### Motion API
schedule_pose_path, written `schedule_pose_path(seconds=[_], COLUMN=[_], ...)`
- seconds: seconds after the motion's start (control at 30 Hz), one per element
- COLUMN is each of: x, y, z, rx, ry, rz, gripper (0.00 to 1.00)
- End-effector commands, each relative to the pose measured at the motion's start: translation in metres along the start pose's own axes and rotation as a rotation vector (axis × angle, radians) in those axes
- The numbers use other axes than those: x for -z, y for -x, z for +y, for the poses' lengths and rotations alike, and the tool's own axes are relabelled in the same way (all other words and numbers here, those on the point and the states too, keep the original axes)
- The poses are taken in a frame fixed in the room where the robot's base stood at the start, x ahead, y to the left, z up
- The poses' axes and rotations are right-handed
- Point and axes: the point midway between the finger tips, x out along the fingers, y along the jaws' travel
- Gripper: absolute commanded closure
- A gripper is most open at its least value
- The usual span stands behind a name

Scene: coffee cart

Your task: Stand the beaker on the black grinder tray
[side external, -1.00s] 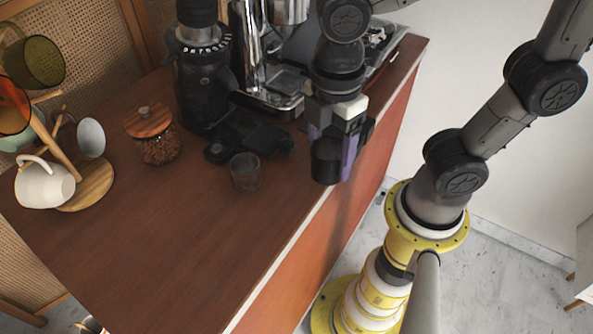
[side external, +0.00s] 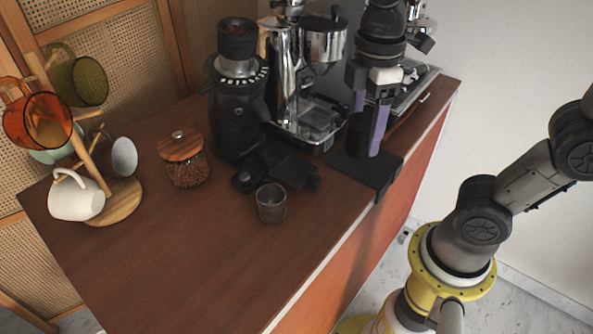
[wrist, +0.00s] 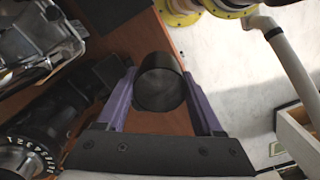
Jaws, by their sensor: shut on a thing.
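The beaker (side external: 357,134) is a plain black cylinder, upright between the purple fingers of my gripper (side external: 368,132). In the wrist view my gripper (wrist: 165,98) is shut on the beaker (wrist: 160,85), one finger on each side. In the side view the beaker overlaps the black mat at the counter's front edge; I cannot tell how high it is above it. The black grinder tray (side external: 292,171) projects low from the foot of the black grinder (side external: 238,100), left of the beaker. No object shows standing on the tray.
A smoky glass (side external: 271,204) stands just in front of the tray. The black mat (side external: 372,180) lies at the counter edge. The espresso machine (side external: 300,75) is behind. A lidded jar (side external: 185,162) and a mug tree (side external: 118,203) stand left. The front-left counter is clear.

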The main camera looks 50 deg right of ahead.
Motion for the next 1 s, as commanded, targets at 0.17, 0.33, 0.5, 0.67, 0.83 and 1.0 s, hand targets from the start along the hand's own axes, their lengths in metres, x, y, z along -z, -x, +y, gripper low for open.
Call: schedule_pose_path(seconds=[0.17,0.33,0.5,0.67,0.83,1.0], x=[-0.006,0.009,0.034,0.055,0.069,0.076], y=[-0.004,-0.017,-0.034,-0.054,-0.081,-0.093], z=[0.014,0.034,0.063,0.087,0.104,0.112], rx=[0.012,0.015,0.016,0.015,0.015,0.012], ry=[-0.063,-0.068,-0.067,-0.066,-0.066,-0.066], rz=[-0.011,-0.014,-0.014,-0.014,-0.014,-0.01], gripper=[0.9,0.9,0.9,0.9,0.9,0.9])
